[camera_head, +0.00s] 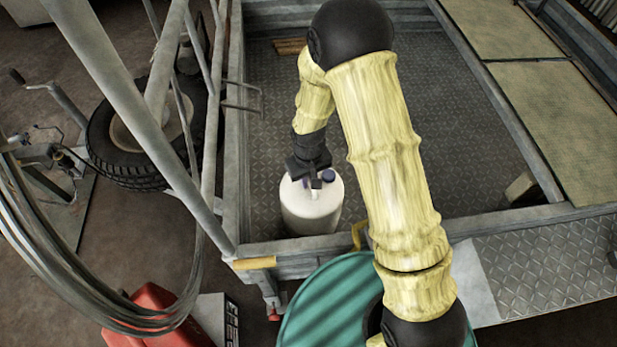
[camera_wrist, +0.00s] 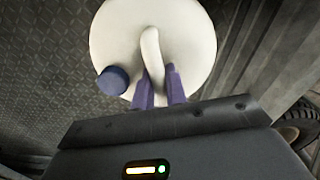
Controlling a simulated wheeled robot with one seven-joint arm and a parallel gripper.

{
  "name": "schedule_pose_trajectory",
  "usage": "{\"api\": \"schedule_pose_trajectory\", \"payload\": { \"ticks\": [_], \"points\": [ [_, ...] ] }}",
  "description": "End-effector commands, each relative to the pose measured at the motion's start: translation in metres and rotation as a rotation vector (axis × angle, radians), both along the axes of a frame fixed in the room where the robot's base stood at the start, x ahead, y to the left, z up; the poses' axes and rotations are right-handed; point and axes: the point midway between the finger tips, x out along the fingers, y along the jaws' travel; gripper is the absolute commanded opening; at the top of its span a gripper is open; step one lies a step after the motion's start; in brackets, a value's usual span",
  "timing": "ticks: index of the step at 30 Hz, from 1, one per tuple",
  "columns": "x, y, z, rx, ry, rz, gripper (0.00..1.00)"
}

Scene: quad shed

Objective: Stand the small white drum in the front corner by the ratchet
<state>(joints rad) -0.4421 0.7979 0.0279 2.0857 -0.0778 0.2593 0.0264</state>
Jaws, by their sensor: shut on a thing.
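The small white drum (camera_head: 311,212) is upright inside the near left corner of the metal-walled trailer bed (camera_head: 290,105), close to the left and front walls. It has a blue cap and a white top handle. My gripper (camera_head: 314,180) is above it, pointing down. In the wrist view the two purple fingers (camera_wrist: 159,88) are shut on the handle of the drum (camera_wrist: 190,22). I cannot tell whether the drum's base touches the floor. A yellow strap piece (camera_head: 358,235) on the front wall, partly behind my arm, may be the ratchet.
Wooden pieces (camera_head: 290,46) lie at the bed's far left. A tyre (camera_head: 135,135), metal frame bars and a red can (camera_head: 150,318) are at left. The bed's middle is clear.

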Motion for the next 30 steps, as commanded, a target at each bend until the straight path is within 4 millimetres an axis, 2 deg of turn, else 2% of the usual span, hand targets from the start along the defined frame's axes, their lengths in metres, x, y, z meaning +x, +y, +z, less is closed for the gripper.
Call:
{"api": "schedule_pose_trajectory", "payload": {
  "ticks": [4, 5, 8, 9, 20, 26, 30],
  "points": [
    [0.0, 0.0, 0.001, 0.0, -0.001, 0.0, 0.0],
    [0.0, 0.0, 0.001, 0.0, -0.001, 0.0, 0.16],
    [0.0, 0.0, 0.001, 0.0, -0.001, 0.0, 0.35],
    [0.0, 0.0, 0.001, 0.0, -0.001, 0.0, 0.39],
    [0.0, 0.0, 0.004, 0.0, 0.0, 0.0, 0.39],
    [0.001, 0.0, 0.027, 0.002, -0.003, -0.001, 0.39],
    [0.001, 0.0, 0.054, 0.002, -0.003, -0.001, 0.39]
  ]
}}
